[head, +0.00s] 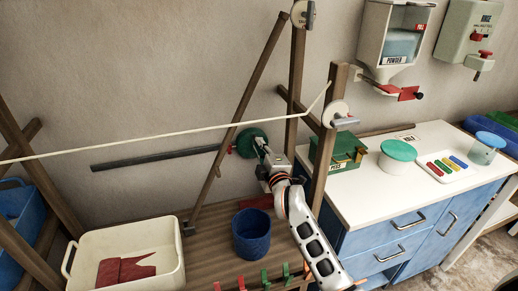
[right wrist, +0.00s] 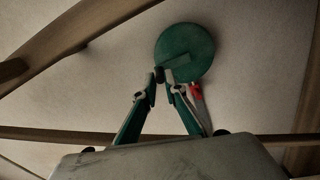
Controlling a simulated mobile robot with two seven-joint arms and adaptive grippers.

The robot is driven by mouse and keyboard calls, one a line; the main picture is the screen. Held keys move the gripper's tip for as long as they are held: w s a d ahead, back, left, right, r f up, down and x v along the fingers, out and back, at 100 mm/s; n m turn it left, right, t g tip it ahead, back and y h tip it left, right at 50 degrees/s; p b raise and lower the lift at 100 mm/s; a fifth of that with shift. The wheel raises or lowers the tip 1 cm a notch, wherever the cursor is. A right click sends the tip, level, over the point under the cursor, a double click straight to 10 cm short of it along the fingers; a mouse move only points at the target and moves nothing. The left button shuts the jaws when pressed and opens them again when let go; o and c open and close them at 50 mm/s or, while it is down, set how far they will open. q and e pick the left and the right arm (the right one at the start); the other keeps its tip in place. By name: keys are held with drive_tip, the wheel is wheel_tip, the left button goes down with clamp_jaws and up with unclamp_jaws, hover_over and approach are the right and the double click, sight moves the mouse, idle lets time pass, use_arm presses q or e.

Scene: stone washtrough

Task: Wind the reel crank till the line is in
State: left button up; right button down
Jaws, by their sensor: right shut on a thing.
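The green round reel (head: 249,141) sits at the wooden frame in the middle of the head view. My right gripper (head: 262,152) is at its front face, shut on the crank. In the right wrist view the green disc of the reel (right wrist: 190,48) is just beyond the fingertips (right wrist: 164,78), and the crank grip between them is mostly hidden. A pale line (head: 170,138) runs across the head view from the left edge to a white pulley (head: 336,112) on the right post. My left gripper is not in view.
A blue bucket (head: 251,236) stands below the reel, with a white basin (head: 125,250) holding red cloth at left. Red and green pegs (head: 265,279) line the front. A dark bar (head: 155,159) extends left of the reel. A white-topped cabinet (head: 400,185) stands right.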

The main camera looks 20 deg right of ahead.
idle(0.3)
drive_tip(key=c, duration=2.1)
unclamp_jaws()
drive_tip(key=shift+d, duration=0.1)
